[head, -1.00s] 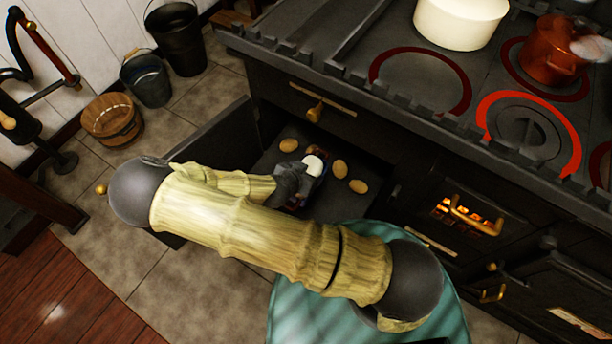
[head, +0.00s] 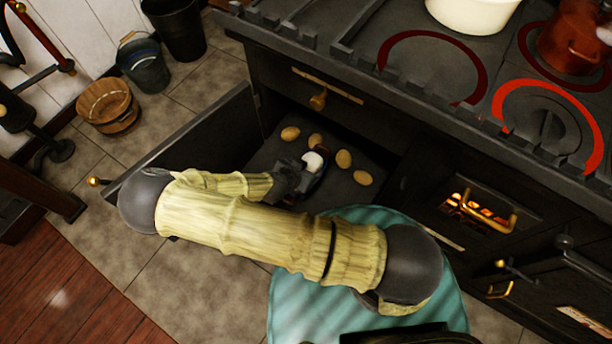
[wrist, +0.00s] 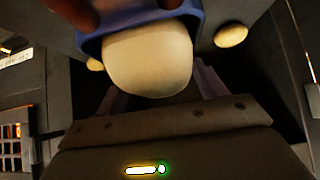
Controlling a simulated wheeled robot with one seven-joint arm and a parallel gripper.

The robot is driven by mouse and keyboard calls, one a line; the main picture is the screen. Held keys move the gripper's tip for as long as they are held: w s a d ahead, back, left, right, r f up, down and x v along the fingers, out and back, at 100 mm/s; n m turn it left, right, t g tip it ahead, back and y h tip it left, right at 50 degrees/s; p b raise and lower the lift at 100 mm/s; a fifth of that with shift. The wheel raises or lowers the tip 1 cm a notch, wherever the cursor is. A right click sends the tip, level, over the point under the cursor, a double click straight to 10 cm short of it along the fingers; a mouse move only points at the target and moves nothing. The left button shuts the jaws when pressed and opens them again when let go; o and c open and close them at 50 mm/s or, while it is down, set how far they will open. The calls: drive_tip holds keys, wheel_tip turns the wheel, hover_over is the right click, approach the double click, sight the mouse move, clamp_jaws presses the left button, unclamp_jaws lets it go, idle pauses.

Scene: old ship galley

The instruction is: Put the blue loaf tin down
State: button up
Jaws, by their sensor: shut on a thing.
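The blue loaf tin (wrist: 200,28) shows in the wrist view with a pale, rounded loaf or dough (wrist: 150,60) in it. In the head view the tin (head: 320,178) is small and partly hidden by my gripper, with the pale top (head: 313,161) showing. My gripper (head: 288,178) is shut on the tin at its near side. The tin is inside the open dark compartment of the stove, over its floor (head: 265,153). I cannot tell whether its underside touches that floor. My arm hides part of the compartment's front.
Several brown potato-like lumps (head: 343,159) lie on the compartment floor around the tin. The open door (head: 190,140) stands to the left. The stove top (head: 400,75) overhangs behind. A fire glows behind a grate (head: 478,208) at right. Buckets (head: 143,65) stand at the back left.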

drive_tip(key=shift+f, duration=0.45)
drive_tip(key=shift+f, duration=0.1)
drive_tip(key=shift+f+b, duration=0.35)
drive_tip(key=shift+f, duration=1.4)
drive_tip(key=shift+f, duration=0.15)
drive_tip(key=o, duration=1.3)
